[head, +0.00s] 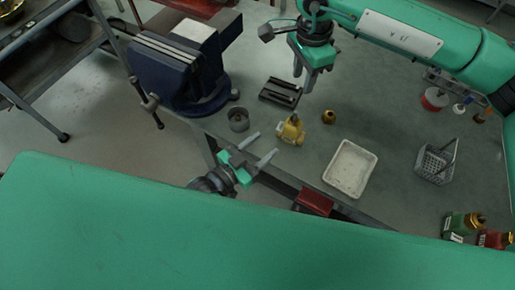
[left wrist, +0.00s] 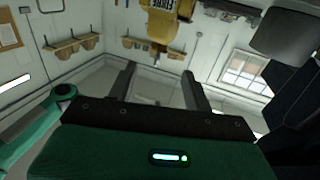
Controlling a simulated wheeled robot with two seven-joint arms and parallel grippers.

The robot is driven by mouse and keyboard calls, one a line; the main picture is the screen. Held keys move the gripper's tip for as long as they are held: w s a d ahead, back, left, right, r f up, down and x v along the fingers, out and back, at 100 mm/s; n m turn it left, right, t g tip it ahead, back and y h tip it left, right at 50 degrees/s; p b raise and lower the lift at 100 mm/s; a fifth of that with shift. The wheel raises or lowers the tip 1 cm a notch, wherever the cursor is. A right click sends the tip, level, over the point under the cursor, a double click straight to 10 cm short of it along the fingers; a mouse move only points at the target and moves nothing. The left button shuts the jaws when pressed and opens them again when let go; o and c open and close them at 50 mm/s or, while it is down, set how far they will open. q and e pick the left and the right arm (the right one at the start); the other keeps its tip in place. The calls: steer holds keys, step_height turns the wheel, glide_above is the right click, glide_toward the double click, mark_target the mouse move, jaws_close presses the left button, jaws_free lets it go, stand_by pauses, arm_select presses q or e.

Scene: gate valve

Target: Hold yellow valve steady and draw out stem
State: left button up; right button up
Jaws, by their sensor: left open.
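The yellow valve (head: 291,131) stands on the grey bench near its front edge. In the head view no separate stem can be made out on it. My left gripper (head: 266,143) is open and empty, its fingers pointing toward the valve from the lower left, apart from it. Its fingers also show in the left wrist view (left wrist: 158,70), with nothing between them.
A blue vise (head: 178,70) stands at left. Near the valve are a grey cup (head: 238,119), a black slotted block (head: 281,92) and a small brass part (head: 328,117).

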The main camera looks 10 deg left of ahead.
mark_target(290, 124)
arm_select(q)
steer(key=x, duration=1.2)
steer(key=shift+w+d, duration=0.2)
steer(key=shift+w, duration=0.1)
